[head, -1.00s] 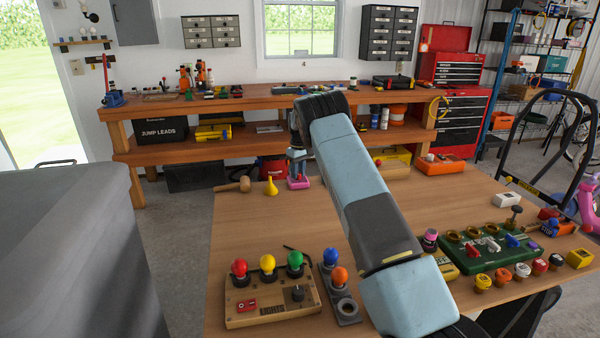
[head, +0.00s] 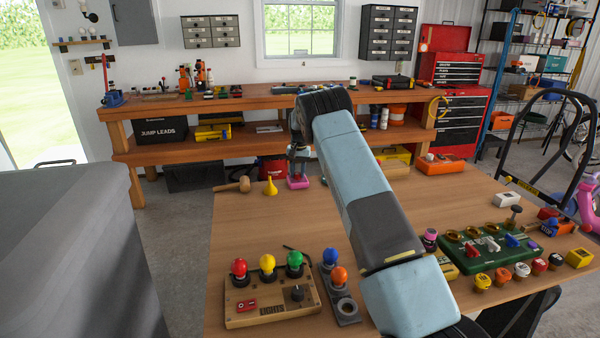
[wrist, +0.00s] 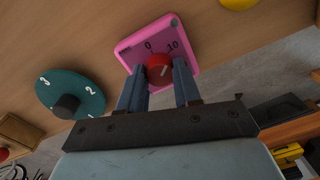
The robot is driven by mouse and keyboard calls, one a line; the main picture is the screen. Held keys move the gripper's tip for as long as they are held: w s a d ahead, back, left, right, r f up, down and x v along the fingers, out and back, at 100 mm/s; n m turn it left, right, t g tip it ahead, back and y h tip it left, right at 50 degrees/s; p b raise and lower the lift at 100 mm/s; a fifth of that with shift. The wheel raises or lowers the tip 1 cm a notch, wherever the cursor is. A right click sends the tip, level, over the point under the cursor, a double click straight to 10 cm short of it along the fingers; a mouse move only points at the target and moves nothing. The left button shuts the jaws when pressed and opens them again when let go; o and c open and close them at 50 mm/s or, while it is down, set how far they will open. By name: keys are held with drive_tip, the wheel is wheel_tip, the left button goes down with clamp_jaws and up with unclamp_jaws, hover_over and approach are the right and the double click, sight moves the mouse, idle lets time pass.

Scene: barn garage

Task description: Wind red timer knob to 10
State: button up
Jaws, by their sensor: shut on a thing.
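The pink timer (wrist: 133,44) is a square plate with 0 and 10 printed on its face; it also shows on the far part of the table in the head view (head: 298,184). Its round red knob (wrist: 159,61) has a short pale pointer line that slants toward the upper right, on the 10 side. My gripper (wrist: 159,74) has one blue finger on each side of the knob and is shut on it. In the head view the knob is hidden by my gripper (head: 299,165).
A teal dial (wrist: 86,82) marked 2 and 3 lies close to the timer. A yellow funnel-like piece (head: 270,188) and a wooden mallet (head: 236,185) lie left of the timer. A light-button board (head: 273,310) and green panel (head: 490,246) stand nearer.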

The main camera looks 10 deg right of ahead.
sight(299, 173)
drive_tip(key=shift+m, duration=0.7)
drive_tip(key=o, duration=1.1)
drive_tip(key=shift+c, duration=0.2)
wheel_tip(299, 173, up, 14)
drive_tip(key=shift+d+f, duration=0.2)
drive_tip(key=shift+d, duration=0.05)
